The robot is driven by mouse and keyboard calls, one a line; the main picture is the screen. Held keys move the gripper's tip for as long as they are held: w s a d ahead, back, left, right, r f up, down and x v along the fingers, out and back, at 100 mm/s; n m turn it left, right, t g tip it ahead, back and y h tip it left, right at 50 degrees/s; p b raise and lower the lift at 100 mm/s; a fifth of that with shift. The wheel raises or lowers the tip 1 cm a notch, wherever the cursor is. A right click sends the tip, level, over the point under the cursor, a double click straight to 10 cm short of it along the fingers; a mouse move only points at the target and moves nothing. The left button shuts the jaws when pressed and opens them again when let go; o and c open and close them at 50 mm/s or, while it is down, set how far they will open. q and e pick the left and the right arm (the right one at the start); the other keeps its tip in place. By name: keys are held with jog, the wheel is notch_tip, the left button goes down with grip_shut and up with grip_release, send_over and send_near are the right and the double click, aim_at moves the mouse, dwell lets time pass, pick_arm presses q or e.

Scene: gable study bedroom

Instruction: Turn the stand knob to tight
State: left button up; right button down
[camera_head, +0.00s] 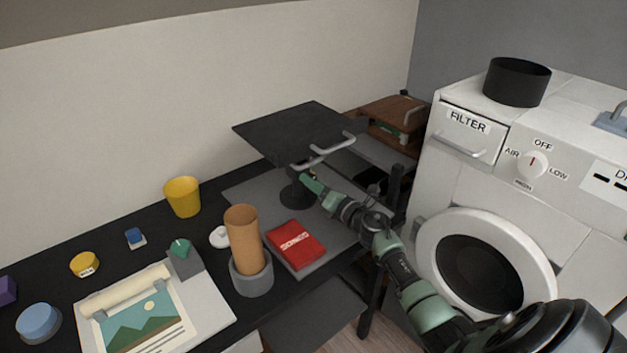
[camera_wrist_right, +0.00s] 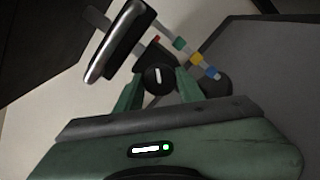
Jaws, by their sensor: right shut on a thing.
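The stand has a dark tilted top plate (camera_head: 300,132) with a pale handle along its front edge, above a round dark base (camera_head: 297,197). In the right wrist view the stand knob (camera_wrist_right: 159,77) is a small dark disc with a white line, which points roughly up the picture. My right gripper (camera_head: 304,178) reaches under the plate to the stand's post. Its two green fingers, seen in the right wrist view (camera_wrist_right: 160,86), are shut on the knob from both sides. In the head view the knob is hidden by the gripper. My left gripper is not in view.
In the right wrist view a strip with coloured blocks (camera_wrist_right: 196,58) lies beyond the knob. A white washer-like machine (camera_head: 500,180) is close on the right.

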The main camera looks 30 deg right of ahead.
jog(key=m+p, duration=0.6)
jog(key=m, duration=1.7)
jog(key=shift+m, duration=0.3)
jog(key=shift+f, duration=0.1)
jog(key=c, duration=0.9)
grip_release()
jog(key=shift+s, duration=0.15)
